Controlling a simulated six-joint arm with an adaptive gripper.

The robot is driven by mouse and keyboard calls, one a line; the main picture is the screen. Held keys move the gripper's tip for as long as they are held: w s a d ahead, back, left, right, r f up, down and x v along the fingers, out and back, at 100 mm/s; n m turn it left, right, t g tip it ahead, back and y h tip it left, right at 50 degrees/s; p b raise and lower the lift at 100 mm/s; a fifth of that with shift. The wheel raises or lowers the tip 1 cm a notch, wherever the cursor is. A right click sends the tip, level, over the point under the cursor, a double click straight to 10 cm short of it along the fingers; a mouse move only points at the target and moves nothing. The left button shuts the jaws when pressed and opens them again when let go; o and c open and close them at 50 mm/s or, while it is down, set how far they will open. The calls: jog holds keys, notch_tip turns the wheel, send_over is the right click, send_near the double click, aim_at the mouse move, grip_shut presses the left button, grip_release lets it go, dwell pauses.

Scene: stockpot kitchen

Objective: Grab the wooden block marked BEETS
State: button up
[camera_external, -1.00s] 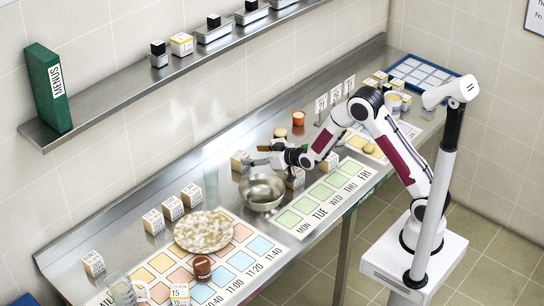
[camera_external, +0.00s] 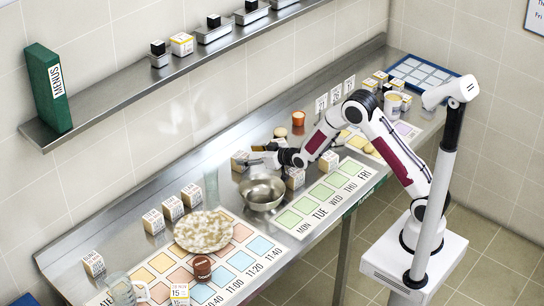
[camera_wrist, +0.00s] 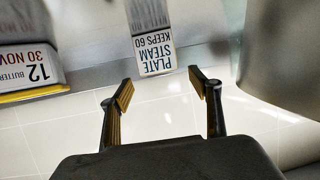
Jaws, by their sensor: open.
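I cannot read BEETS on any block in either view. My gripper (camera_external: 257,156) is open, low over the counter behind the metal bowl. In the external view a white-labelled wooden block (camera_external: 240,161) stands just left of its fingertips. In the wrist view the open fingers (camera_wrist: 161,88) have nothing between them. A block labelled 12, 30 NOV, with a partly cut word BUTTER (camera_wrist: 28,66), is at the left edge. Several other blocks, including one at far left (camera_external: 93,263), have labels too small to read.
The metal bowl (camera_external: 262,194) sits close in front of my gripper, with another block (camera_external: 295,177) beside it. A glass (camera_external: 211,185), a speckled plate (camera_external: 203,231) and a brown cup (camera_external: 201,267) stand to the left. A wall shelf (camera_external: 150,75) runs above.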

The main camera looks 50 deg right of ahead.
aim_at(241, 155)
jog(key=shift+x, duration=2.35)
jog(key=shift+f, duration=0.15)
jog(key=c, duration=1.3)
